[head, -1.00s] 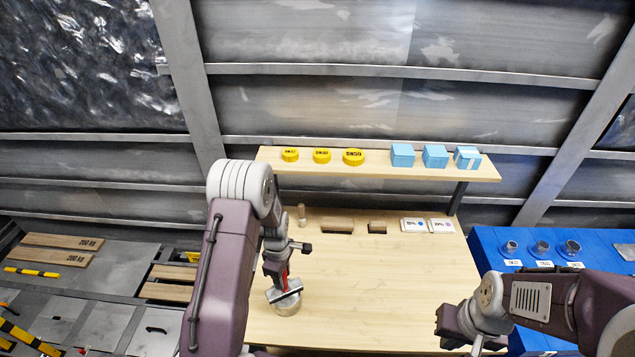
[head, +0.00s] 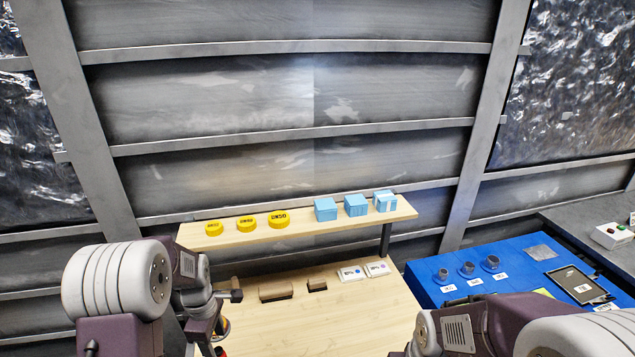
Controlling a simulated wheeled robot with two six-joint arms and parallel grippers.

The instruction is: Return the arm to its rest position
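My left arm (head: 118,300) comes in at the lower left, bent over the left side of the workbench. Its wrist and the upper part of my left gripper (head: 208,342) show at the bottom edge, but the fingertips are cut off, so I cannot see whether it is open or holds anything. My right arm (head: 500,325) shows at the lower right, folded low in front of the bench and the blue table. Its gripper is below the picture.
The wooden bench (head: 355,318) has a bare middle. Brown blocks (head: 276,290) and white boxes (head: 351,273) stand at its back. A shelf (head: 300,240) above bears yellow discs (head: 279,220) and blue boxes (head: 355,205). A blue table (head: 430,292) with several small cylinders stands at right.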

